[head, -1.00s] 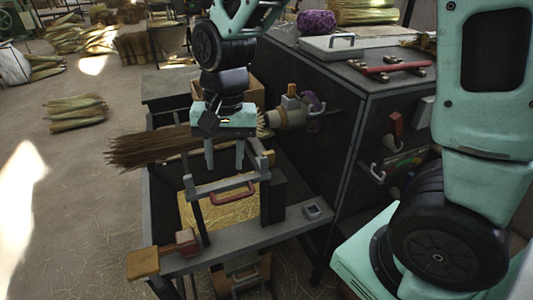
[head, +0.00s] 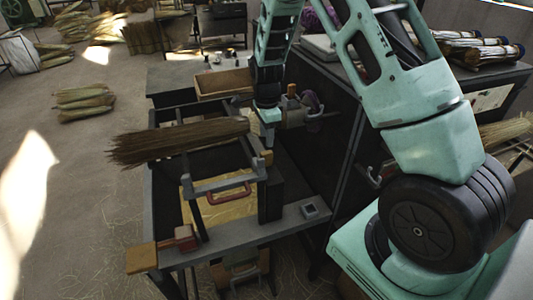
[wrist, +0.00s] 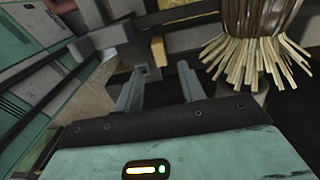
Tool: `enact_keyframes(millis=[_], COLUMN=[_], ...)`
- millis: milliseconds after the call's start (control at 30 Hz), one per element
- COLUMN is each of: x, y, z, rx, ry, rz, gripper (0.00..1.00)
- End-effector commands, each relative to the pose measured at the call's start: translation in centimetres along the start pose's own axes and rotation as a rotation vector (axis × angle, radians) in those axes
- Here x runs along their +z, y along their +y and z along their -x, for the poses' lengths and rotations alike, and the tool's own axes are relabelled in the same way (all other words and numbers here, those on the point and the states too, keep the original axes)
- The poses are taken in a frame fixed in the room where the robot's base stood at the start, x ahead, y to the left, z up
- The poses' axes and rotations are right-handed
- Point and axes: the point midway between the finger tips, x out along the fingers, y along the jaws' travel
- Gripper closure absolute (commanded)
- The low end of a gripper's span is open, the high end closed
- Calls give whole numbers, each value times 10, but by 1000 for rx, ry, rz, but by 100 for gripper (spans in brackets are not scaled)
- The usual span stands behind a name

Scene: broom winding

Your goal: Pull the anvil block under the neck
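A brown broom head (head: 185,142) lies sideways over the bench, and its cut stalk ends (wrist: 250,60) show at the upper right of the wrist view. My gripper (head: 268,138) is pointing down just right of the stalk ends. In the wrist view its two grey fingers (wrist: 161,82) are apart with nothing between them. A small yellow piece (wrist: 158,50) stands beyond the fingertips; it also shows below the gripper in the head view (head: 267,157). A dark upright block (head: 271,197) is on the bench below it. I cannot tell which piece is the anvil block.
A grey clamp frame with a red handle (head: 228,194) crosses the bench. A dark cabinet (head: 335,130) stands to the right, and a wooden tray (head: 222,83) behind.

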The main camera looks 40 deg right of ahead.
Motion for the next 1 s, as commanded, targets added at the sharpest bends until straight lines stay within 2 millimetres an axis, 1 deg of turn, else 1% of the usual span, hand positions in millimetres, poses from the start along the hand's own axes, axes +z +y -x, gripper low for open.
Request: enact_keyframes(millis=[33,200,300,400,500,600,900,967,1000], x=[0,0,0,0,0,0,1,1,1], y=[1,2,2,1,1,1,0,0,0], z=[-10,-44,-61,-74,-83,-88,-90,-90,-90], rx=[6,6,5,3,3,1,0,0,0], ry=[0,0,-1,0,0,0,-1,-1,0], rz=[0,0,1,2,2,3,3,3,2], gripper=[60,60,60,60,60,60,60,77,88])
